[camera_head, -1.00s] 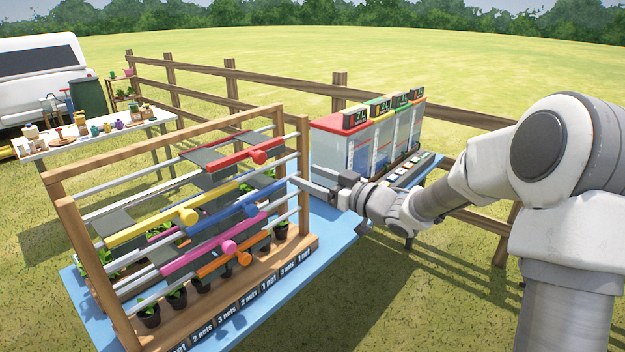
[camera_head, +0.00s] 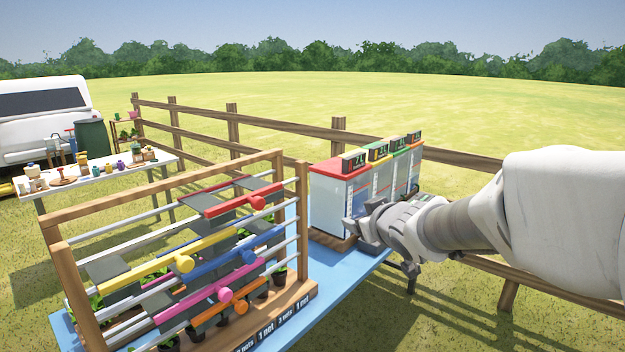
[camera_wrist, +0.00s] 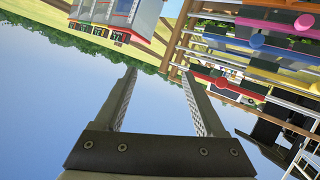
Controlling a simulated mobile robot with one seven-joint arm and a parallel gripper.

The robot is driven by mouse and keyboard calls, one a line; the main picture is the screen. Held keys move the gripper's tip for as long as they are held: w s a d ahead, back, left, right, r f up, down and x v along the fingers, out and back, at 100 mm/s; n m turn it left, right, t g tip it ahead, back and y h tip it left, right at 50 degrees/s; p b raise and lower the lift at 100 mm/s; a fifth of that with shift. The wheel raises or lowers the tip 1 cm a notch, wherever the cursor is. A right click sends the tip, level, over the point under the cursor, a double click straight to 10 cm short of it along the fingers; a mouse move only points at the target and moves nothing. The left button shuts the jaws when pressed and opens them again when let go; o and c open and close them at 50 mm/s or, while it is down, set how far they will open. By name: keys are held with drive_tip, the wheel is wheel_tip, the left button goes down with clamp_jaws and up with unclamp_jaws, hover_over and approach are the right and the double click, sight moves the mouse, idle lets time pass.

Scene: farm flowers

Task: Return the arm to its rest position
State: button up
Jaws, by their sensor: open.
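My gripper (camera_head: 362,228) is at the right of the wooden rack (camera_head: 302,215), in front of the clear tanks with coloured lids (camera_head: 340,207). In the wrist view my gripper (camera_wrist: 165,100) has its two fingers spread apart with nothing between them. The wrist view is tilted, and the rack's coloured bars (camera_wrist: 280,43) show at its upper right. The tanks also show there at the upper left (camera_wrist: 120,10). My arm reaches in from the right edge of the head view and hides part of the tanks' lower right side.
The blue table (camera_head: 345,270) bears the rack and the tanks. A wooden fence (camera_head: 460,157) runs behind it. A white table (camera_head: 110,178) with small pots, a green barrel (camera_head: 92,138) and a white van (camera_head: 40,110) stand at the left. Open grass lies at the front right.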

drive_tip(key=s+d+f+m+g+h, duration=0.1)
drive_tip(key=s+d+m+g+h, duration=0.15)
drive_tip(key=s, duration=0.85)
drive_tip(key=s+d+f+m+g+h, duration=0.1)
drive_tip(key=s+d+m+g+h, duration=0.2)
drive_tip(key=s, duration=0.8)
drive_tip(key=s+a+f+g+y, duration=0.2)
drive_tip(key=s+f+y, duration=0.1)
drive_tip(key=s, duration=0.6)
drive_tip(key=shift+s, duration=0.2)
drive_tip(key=shift+a, duration=0.2)
